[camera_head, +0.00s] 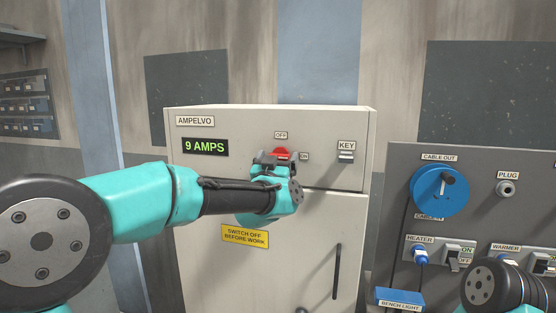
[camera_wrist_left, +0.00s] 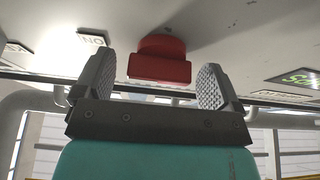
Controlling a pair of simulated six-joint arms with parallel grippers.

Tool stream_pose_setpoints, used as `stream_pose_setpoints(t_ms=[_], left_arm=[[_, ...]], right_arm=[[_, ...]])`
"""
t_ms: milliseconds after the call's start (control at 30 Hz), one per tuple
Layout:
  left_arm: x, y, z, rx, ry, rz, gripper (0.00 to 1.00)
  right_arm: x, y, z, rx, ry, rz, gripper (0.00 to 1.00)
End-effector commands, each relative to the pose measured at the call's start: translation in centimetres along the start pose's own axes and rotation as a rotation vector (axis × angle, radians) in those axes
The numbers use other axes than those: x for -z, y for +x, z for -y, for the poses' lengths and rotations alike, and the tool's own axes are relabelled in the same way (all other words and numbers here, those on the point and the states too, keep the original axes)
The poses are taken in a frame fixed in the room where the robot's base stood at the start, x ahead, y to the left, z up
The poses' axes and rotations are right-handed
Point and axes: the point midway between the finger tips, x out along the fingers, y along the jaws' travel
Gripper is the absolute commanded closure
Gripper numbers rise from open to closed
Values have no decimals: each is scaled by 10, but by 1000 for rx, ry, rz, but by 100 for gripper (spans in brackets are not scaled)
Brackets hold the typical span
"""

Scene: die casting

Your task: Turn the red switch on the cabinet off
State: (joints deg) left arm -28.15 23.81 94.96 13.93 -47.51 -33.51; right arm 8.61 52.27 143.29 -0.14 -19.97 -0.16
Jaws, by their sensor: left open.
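The red switch (camera_head: 281,152) is on the front of the pale cabinet (camera_head: 340,120), with an OFF label above it and an ON label to its right. My left gripper (camera_head: 278,160) is in front of the switch and hides its lower part. In the left wrist view the red switch (camera_wrist_left: 160,60) shows between the two open, ridged fingers, with a gap on each side. Which label the switch points to cannot be told. The display (camera_head: 205,146) reads 9 AMPS. My right gripper is out of view; part of my right arm shows at the lower right.
A key switch (camera_head: 346,156) sits right of the red switch. A yellow warning label (camera_head: 245,236) is below my left arm. The lower door has a dark vertical handle (camera_head: 336,271). A grey panel (camera_head: 480,200) with a blue cable reel (camera_head: 440,191) stands at the right.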

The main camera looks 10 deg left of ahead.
Motion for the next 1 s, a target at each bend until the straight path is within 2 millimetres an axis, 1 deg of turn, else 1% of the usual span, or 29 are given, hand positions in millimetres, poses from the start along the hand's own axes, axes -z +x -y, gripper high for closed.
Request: stream_pose_setpoints(t_ms=[300, 367, 800, 833, 1000], left_arm=[[0, 3, 0, 0, 0, -1, 11], [0, 2, 0, 0, 0, -1, 15], [0, 2, 0, 0, 0, -1, 58], [0, 2, 0, 0, 0, -1, 60], [0, 2, 0, 2, -4, -1, 60]], right_arm=[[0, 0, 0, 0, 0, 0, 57], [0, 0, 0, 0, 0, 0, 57], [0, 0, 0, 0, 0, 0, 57], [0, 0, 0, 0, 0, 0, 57], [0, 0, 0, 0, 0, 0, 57]])
